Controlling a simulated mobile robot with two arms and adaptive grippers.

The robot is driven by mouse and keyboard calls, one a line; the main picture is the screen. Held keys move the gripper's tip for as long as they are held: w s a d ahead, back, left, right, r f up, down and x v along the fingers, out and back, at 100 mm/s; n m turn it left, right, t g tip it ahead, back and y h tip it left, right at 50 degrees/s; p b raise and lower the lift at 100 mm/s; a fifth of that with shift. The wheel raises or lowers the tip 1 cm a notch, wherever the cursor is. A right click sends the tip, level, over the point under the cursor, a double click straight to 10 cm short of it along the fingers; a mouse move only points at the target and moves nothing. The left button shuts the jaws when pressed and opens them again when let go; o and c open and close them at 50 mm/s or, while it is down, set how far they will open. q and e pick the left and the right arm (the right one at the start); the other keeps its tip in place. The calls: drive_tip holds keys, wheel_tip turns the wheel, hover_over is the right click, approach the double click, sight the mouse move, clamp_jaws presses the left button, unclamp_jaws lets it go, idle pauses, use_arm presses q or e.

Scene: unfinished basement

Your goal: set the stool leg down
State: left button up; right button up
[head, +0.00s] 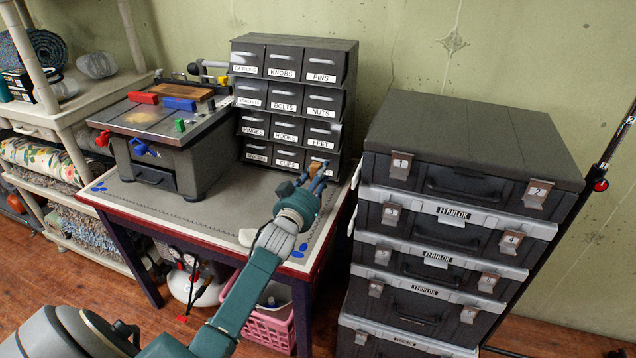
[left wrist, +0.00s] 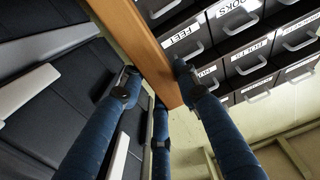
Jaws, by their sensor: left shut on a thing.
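The stool leg (left wrist: 136,47) is an orange-brown wooden bar. In the left wrist view it runs from the top left down to between the blue fingers. My left gripper (left wrist: 156,78) is shut on it near its lower end in that view. In the head view my left gripper (head: 304,184) is above the right end of the grey-topped workbench (head: 215,215), in front of the small-drawer cabinet. Only a small bit of the leg shows there, mostly hidden by the fingers. I cannot tell if it touches the bench top. My right gripper is not in view.
The labelled drawer cabinet (head: 292,53) stands at the bench's back. A grey workstation (head: 180,150) with coloured blocks takes up the bench's left. Stacked black cases (head: 470,140) rise close on the right. The bench's front middle is clear. A pink basket (head: 268,328) is below.

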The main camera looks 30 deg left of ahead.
use_arm(q)
drive_tip(key=shift+f, duration=1.3)
drive_tip(key=o, duration=1.2)
drive_tip(key=shift+c, duration=0.2)
drive_tip(key=v, duration=1.2)
drive_tip(key=shift+d, duration=0.1)
